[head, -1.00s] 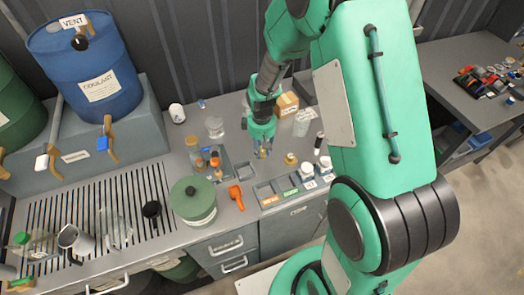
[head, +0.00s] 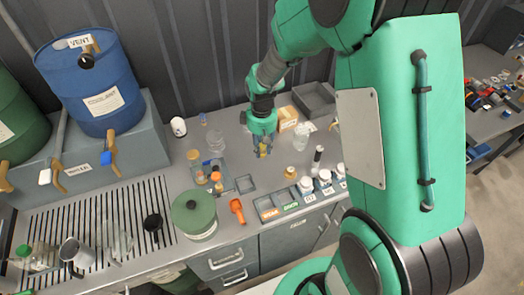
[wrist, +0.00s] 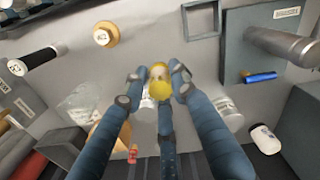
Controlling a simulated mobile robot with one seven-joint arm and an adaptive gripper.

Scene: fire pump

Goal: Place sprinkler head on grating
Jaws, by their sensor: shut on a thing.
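My gripper (head: 263,146) is above the middle of the grey bench in the head view. It is shut on a small yellow, brass-like piece, which looks like the sprinkler head (head: 263,152). In the wrist view the sprinkler head (wrist: 158,72) sits between the blue fingers (wrist: 160,90), with a round yellow end showing; the fingers hide part of it. The bench surface lies below it, apart from it. The grating (head: 90,205) is the dark slotted area at the left of the bench, away from my gripper.
A green lidded pot (head: 194,215) stands beside the grating's right end. A glass flask (head: 115,238), a metal mug (head: 75,250) and a black cup (head: 153,223) stand on the grating. An orange tool (head: 237,208) and white bottles (head: 323,180) are near the front edge. The grating's middle-back is clear.

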